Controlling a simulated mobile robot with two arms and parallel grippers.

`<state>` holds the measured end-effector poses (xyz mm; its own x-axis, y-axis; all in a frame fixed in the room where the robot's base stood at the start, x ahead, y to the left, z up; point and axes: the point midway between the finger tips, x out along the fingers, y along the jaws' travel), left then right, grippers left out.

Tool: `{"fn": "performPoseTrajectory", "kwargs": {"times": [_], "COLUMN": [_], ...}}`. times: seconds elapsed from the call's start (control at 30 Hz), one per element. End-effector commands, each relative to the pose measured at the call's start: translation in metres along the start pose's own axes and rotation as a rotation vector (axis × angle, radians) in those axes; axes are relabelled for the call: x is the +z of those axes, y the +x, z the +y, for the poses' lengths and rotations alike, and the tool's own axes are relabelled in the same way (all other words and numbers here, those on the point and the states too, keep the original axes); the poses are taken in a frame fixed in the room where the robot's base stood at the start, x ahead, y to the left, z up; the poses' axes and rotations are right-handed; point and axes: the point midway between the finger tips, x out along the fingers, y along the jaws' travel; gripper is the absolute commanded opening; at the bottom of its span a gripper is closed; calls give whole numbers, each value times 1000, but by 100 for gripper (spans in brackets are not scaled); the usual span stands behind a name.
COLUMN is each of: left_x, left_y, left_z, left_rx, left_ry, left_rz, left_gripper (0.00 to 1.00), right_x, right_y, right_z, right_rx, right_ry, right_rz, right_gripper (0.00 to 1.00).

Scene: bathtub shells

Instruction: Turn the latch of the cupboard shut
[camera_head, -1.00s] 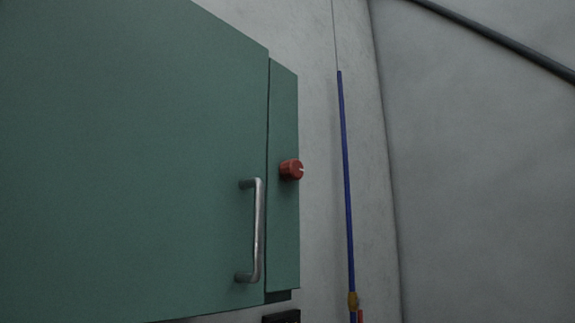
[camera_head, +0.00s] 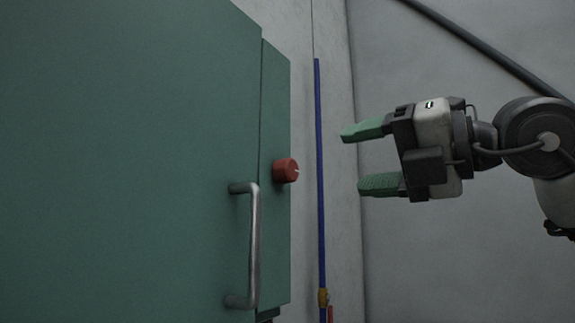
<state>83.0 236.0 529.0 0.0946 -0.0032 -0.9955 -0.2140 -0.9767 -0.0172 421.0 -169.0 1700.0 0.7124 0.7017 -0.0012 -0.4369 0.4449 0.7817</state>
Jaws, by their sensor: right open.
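The green cupboard (camera_head: 130,160) fills the left of the head view, with its door flush beside a narrow green side strip. A red round latch knob (camera_head: 286,170) sticks out from that strip. A pale mark shows on the knob's right side. A metal bar handle (camera_head: 254,245) stands upright on the door, left of and below the knob. My right gripper (camera_head: 354,160) comes in from the right with its green fingers apart and empty. It points left toward the knob, at about its height, clear of it. My left gripper is not in view.
A thin blue pipe (camera_head: 320,180) runs up the pale wall between the cupboard and my right gripper in the picture. A brass-coloured fitting (camera_head: 323,298) sits low on it. A dark pipe (camera_head: 480,47) slants across the upper right.

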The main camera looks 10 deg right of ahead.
Motion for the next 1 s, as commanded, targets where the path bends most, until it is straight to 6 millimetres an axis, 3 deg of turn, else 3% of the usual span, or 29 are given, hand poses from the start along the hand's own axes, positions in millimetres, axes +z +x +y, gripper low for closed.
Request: {"fn": "performPoseTrajectory", "kwargs": {"times": [0.53, 0.7, 1.0], "left_x": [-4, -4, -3], "left_y": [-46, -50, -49], "left_z": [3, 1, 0], "left_rx": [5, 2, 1], "left_ry": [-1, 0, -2], "left_rz": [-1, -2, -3], "left_gripper": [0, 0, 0], "right_x": [1, 0, 0], "right_y": [91, 102, 104], "right_z": [3, 2, 1], "right_rx": [2, 3, 4], "right_ry": [1, 0, 0], "right_rz": [5, 3, 3], "right_gripper": [61, 61, 59]}}
